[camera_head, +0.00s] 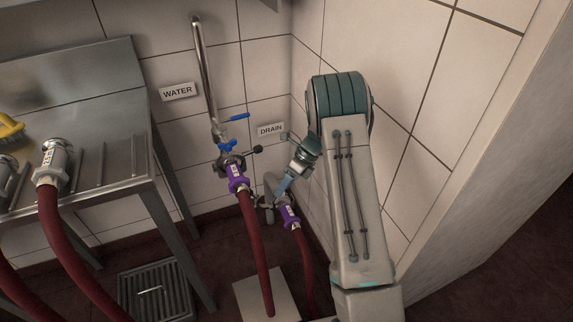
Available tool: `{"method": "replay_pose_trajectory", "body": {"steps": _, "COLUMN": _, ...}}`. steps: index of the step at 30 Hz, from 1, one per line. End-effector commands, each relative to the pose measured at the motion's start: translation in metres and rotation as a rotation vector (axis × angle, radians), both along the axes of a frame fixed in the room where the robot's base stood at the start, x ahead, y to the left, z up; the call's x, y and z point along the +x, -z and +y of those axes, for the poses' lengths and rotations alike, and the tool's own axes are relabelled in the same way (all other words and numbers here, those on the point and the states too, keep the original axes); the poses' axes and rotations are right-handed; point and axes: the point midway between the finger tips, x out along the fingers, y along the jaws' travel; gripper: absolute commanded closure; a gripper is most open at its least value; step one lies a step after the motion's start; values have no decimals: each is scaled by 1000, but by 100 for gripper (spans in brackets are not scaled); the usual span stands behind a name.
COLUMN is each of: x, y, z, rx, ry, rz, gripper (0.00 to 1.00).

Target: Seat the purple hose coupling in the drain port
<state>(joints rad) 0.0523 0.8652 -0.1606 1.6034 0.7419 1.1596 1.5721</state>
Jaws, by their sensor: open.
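One purple hose coupling (289,216) on a red hose is at the grey drain port (269,204), low on the wall below the DRAIN sign. It looks tilted and close to the port; I cannot tell whether it is fully in. A second purple coupling (238,178) on another red hose is at the water valve, under the blue handles. My gripper (281,190) is open and points down and left, just above the lower coupling and in front of the port area. Its fingertips are small, and part of the port is hidden behind them.
A steel bench (108,165) with hose ends stands at the left. A DRAIN sign (271,130) and a WATER sign (178,92) are on the tiled wall. A steel pipe (206,75) rises above the valve. A floor grate (157,290) lies below. The tiled side wall is close at the right.

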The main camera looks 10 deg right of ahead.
Motion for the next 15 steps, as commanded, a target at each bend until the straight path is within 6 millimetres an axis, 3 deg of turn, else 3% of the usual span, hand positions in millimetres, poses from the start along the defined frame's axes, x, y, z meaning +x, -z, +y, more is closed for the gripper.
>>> {"method": "replay_pose_trajectory", "body": {"steps": 1, "x": -2, "y": -12, "z": 2, "rx": -3, "ry": -40, "rz": -4, "gripper": 36}}
{"method": "replay_pose_trajectory", "body": {"steps": 15, "x": -24, "y": -64, "z": 5, "rx": -15, "ry": -410, "rz": -44, "gripper": 36}}
